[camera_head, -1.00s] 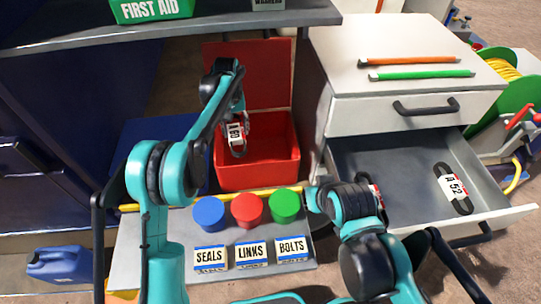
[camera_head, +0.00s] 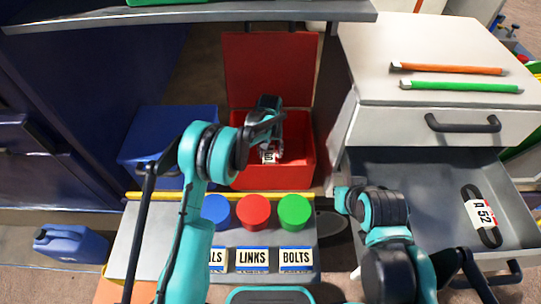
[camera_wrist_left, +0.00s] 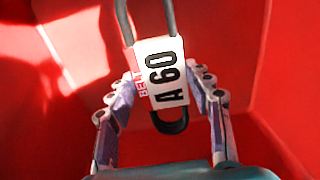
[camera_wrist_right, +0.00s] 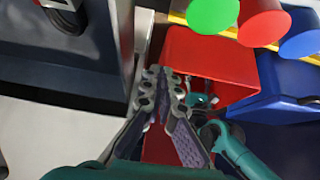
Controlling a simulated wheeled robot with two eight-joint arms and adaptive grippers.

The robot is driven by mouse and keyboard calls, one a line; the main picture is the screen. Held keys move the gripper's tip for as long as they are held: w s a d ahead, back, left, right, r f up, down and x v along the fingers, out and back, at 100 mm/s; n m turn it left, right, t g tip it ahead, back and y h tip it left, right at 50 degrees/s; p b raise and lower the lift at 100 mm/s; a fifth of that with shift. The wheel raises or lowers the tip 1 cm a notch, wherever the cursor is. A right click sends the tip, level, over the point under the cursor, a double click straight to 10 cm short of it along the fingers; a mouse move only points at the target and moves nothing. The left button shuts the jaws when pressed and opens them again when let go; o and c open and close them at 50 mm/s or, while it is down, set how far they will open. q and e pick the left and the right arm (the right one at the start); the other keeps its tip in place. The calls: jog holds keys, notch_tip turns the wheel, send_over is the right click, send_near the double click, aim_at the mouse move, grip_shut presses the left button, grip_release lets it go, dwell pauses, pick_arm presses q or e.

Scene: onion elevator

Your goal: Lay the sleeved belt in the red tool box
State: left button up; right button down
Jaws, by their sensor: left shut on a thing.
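The sleeved belt, a dark loop with a white sleeve marked "A 60", is in my left gripper (camera_head: 270,143); the sleeve shows in the head view (camera_head: 268,155) and in the left wrist view (camera_wrist_left: 160,75). The left fingers (camera_wrist_left: 155,90) stand on either side of the sleeve. The red tool box (camera_head: 303,165) has its lid up, and the gripper and belt are inside its opening. Whether the belt touches the floor is unclear. My right gripper (camera_wrist_right: 163,78) is empty with its tips close together, apart from the box; in the head view its arm hides it.
An open drawer (camera_head: 400,180) at right holds another belt marked "A 52" (camera_head: 482,215).

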pick_arm(q)
jog(key=shift+f, duration=0.9)
jog(key=o, duration=0.9)
jog(key=shift+f+b, duration=0.15)
jog(key=shift+b, duration=0.15)
jog(key=shift+c, duration=0.2)
jog(key=o, duration=0.4)
